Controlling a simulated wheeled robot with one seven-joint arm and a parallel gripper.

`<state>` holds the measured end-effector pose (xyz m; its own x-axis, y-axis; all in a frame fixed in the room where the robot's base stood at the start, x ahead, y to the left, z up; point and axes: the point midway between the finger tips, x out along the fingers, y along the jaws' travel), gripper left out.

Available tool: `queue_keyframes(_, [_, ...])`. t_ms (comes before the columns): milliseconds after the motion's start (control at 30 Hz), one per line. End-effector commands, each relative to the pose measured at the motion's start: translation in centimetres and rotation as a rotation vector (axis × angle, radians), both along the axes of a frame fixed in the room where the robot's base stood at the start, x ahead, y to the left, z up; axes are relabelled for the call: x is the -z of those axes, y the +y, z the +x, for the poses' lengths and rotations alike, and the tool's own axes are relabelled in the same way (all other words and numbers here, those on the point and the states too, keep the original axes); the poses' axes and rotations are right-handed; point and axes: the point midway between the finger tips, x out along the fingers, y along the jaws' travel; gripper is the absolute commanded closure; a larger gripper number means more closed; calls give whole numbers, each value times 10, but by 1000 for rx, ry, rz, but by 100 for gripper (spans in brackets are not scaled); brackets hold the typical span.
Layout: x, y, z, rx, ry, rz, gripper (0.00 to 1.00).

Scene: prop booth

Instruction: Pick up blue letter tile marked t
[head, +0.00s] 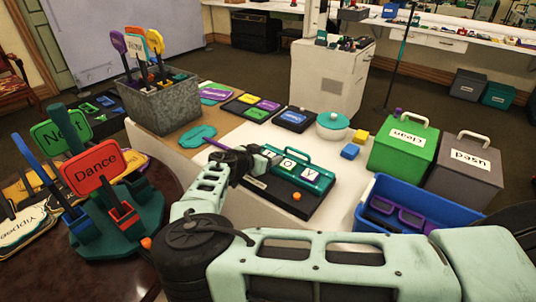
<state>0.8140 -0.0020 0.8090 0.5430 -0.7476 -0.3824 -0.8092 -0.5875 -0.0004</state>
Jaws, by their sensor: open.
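My gripper (268,156) is open at the left end of a teal holder (318,180) on the white table. The holder carries pale letter tiles (288,164); the letters O and Y show, and the gripper partly covers the left one. I cannot make out a blue tile marked t. A small blue block (350,151) lies right of the holder, with no readable letter. A blue panel (292,117) lies in a dark tray behind the holder, its marking too small to read.
A green box (404,150) and a grey box (466,172) stand at the right, behind a blue bin (374,190). A teal-lidded round pot (333,122) stands behind the holder. A grey crate of signs (172,105) and a sign stand (112,228) are at the left.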

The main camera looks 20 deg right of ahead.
Motion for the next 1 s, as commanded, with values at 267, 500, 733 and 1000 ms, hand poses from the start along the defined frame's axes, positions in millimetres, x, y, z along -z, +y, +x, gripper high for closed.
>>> queue_keyframes(267, [4, -6, 5, -1, 1, 0, 31])
queue_keyframes(500, [4, -6, 4, -1, 1, 0, 79])
queue_keyframes(733, [4, -6, 4, -1, 0, 0, 79])
queue_keyframes(1000, [-22, -6, 4, 2, -3, 5, 79])
